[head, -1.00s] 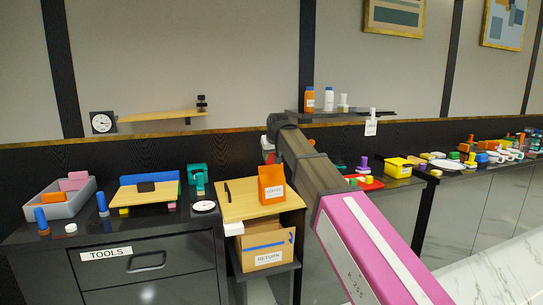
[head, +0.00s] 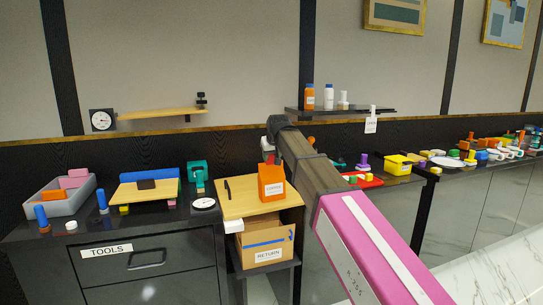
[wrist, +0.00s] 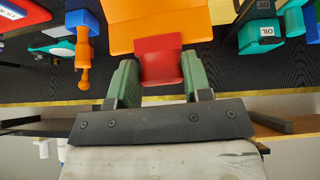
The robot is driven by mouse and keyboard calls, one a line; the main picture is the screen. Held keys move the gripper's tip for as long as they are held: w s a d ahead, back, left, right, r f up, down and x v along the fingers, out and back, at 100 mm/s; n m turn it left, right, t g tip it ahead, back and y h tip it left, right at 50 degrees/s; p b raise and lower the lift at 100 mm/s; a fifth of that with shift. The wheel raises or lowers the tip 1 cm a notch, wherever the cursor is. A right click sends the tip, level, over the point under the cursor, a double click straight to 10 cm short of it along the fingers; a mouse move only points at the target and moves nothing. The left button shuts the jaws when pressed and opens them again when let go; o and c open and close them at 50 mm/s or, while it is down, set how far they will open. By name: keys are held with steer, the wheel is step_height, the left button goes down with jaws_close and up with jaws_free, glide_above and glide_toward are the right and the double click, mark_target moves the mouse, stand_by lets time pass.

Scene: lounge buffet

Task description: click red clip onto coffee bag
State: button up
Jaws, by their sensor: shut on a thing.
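The orange coffee bag (head: 271,183) stands upright on a small wooden board. In the wrist view the bag (wrist: 160,22) fills the top middle. The red clip (wrist: 160,60) sits between the two green fingers of my gripper (wrist: 160,78), which is shut on it. The clip's far end overlaps the near edge of the bag in the wrist view; I cannot tell whether it grips the bag. In the head view a bit of the red clip (head: 270,159) shows just above the bag's top. My arm hides most of the gripper there.
The wooden board (head: 235,206) carries a black pen-like thing left of the bag. A cardboard RETURN box (head: 266,246) stands below. A round white dial (head: 203,203) and a teal device (head: 197,177) are to the left. A wall shelf (head: 345,112) with bottles is above right.

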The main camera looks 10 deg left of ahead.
steer(key=shift+f, duration=0.4)
steer(key=o, duration=1.4)
steer(key=shift+c, duration=0.2)
steer(key=v, duration=1.1)
steer(key=s+d+f+m+g+h, duration=0.1)
steer(key=d+f+m, duration=0.1)
steer(key=d+f, duration=1.1)
steer(key=s+d+f+m+g+h, duration=0.1)
steer(key=d+f, duration=0.8)
steer(key=f, duration=0.8)
steer(key=s+d+f+m+g, duration=0.1)
steer(key=s+d+f+g, duration=0.1)
steer(key=s+d+f, duration=0.6)
steer(key=s+d+f+m+g+h, duration=0.1)
steer(key=s+d+f+m+g, duration=0.1)
steer(key=s+d+f, duration=0.6)
step_height(320, 180, down, 5)
steer(key=d, duration=0.2)
steer(key=shift+d+m, duration=0.25)
steer(key=shift+m, duration=0.05)
